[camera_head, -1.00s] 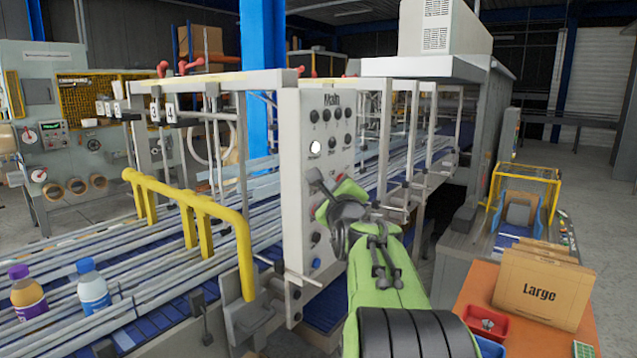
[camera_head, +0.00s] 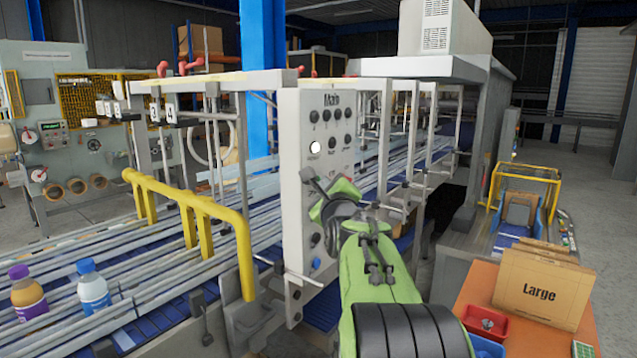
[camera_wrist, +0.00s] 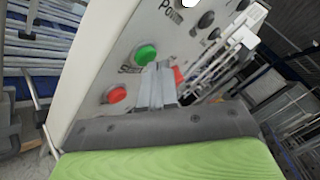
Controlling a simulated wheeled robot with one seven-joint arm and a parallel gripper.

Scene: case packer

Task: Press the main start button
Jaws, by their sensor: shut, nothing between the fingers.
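The control panel marked "Main" (camera_head: 317,104) is a pale upright plate at the end of the conveyor. In the wrist view, a green button (camera_wrist: 146,54) sits on the panel (camera_wrist: 118,50) above a partly covered label that seems to read "Start". My gripper (camera_wrist: 158,72) is shut and empty, its fingertips just below and right of the green button. I cannot tell whether they touch the panel. In the head view, my gripper (camera_head: 309,176) is in front of the panel's middle and hides the green button.
A red button (camera_wrist: 117,95) lies lower left of the green one, and another red one (camera_wrist: 179,75) is right of the fingers. A white round light (camera_head: 315,147) is higher up. A yellow rail (camera_head: 190,205) stands left. A cardboard box marked "Large" (camera_head: 540,285) stands right.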

